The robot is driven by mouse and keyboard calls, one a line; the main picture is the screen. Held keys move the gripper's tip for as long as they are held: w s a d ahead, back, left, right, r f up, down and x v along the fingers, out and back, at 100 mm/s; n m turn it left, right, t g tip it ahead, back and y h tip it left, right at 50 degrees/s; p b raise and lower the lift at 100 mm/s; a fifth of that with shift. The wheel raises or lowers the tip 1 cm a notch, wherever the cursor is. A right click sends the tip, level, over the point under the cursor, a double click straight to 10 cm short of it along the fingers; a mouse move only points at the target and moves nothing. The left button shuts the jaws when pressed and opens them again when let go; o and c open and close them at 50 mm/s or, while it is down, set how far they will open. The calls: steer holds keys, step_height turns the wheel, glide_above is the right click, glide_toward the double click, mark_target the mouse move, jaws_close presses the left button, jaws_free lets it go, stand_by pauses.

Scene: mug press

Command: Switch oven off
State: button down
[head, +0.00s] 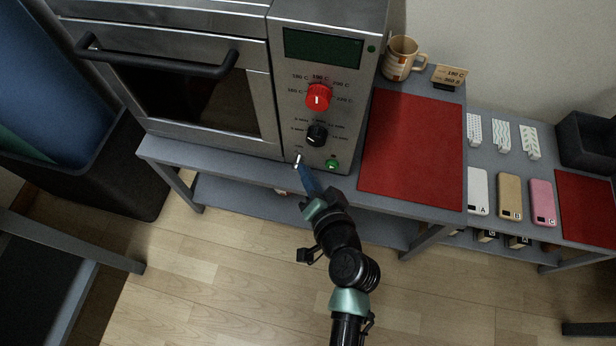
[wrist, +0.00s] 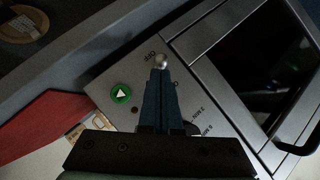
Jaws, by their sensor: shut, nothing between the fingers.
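The oven (head: 200,90) stands on a grey table, with its control panel on the right side. The panel carries a red knob (head: 318,97), a black knob (head: 316,135) and a round green button (head: 332,165), which also shows in the wrist view (wrist: 121,93). A small metal toggle switch (head: 298,160) sits at the panel's lower left and shows in the wrist view (wrist: 161,61). My gripper (head: 301,168) is shut and empty, its fingertips right at the switch. In the wrist view the fingertips (wrist: 161,72) overlap the switch's base; I cannot tell whether they touch it.
A red mat (head: 412,145) lies on the table right of the oven, with a mug (head: 401,58) and a small sign (head: 449,76) behind it. Phone-like cases (head: 510,198) lie on the table further right. The oven handle (head: 150,62) sticks out at left.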

steer(key=shift+r, duration=0.35)
steer(key=shift+r+p, duration=0.75)
steer(key=shift+p, duration=0.05)
